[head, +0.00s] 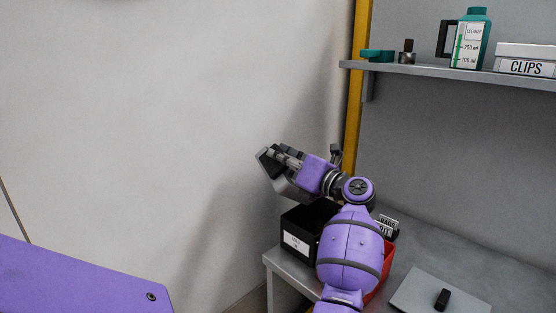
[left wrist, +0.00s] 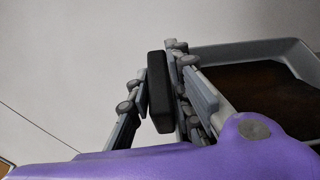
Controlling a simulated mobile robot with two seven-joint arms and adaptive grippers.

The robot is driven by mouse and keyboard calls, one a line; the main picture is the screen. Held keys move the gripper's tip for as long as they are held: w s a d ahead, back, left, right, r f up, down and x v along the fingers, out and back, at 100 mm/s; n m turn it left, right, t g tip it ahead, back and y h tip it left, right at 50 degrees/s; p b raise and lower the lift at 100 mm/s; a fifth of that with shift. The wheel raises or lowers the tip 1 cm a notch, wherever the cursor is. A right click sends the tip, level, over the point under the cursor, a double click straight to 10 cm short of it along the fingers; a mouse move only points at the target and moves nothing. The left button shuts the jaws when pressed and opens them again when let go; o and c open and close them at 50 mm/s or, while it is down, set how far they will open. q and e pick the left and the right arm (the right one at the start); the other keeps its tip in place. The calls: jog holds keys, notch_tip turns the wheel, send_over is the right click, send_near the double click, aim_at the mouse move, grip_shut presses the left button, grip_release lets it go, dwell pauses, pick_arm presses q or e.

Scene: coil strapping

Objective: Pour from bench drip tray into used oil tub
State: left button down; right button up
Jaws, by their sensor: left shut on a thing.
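The drip tray (head: 280,182) is grey and shows tilted in the air in the head view. In the left wrist view the tray (left wrist: 238,52) has a pale grey raised rim and dark brown content inside. My left gripper (head: 276,158) is shut on its black handle (left wrist: 160,92), between the fingers in the wrist view. A black tub (head: 309,228) with a white label, too small to read surely, stands on the bench corner below the gripper. Its opening is mostly hidden. My right gripper is not in view.
A red bin (head: 387,262) is partly hidden behind my left arm, beside a small labelled item (head: 388,226). A grey plate (head: 415,292) with a black handle lies on the bench (head: 450,258). The shelf (head: 420,70) above holds a cleaner bottle (head: 470,42) and a CLIPS box (head: 525,62).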

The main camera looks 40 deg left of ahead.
pick_arm(q)
jog(key=shift+w+d+r+m, duration=0.3)
jog(key=shift+w+d+r, duration=0.05)
jog(key=shift+r, duration=0.05)
jog(key=shift+w+y, duration=0.1)
jog(key=shift+y, duration=0.2)
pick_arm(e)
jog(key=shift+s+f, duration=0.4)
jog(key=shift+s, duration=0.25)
pick_arm(q)
jog(key=shift+w+d+r, duration=0.2)
jog(key=shift+w+d, duration=0.1)
jog(key=shift+d, duration=0.05)
jog(key=shift+w+d+r+m+y+b, duration=0.25)
jog(key=shift+w+d+m+y+b, duration=0.05)
jog(key=shift+m+b, duration=0.1)
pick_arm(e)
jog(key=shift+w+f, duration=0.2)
pick_arm(q)
jog(key=shift+w+d+r+m+t+y, duration=0.3)
jog(key=shift+w+d+m+t+y, duration=0.1)
jog(key=shift+w+d+m, duration=0.25)
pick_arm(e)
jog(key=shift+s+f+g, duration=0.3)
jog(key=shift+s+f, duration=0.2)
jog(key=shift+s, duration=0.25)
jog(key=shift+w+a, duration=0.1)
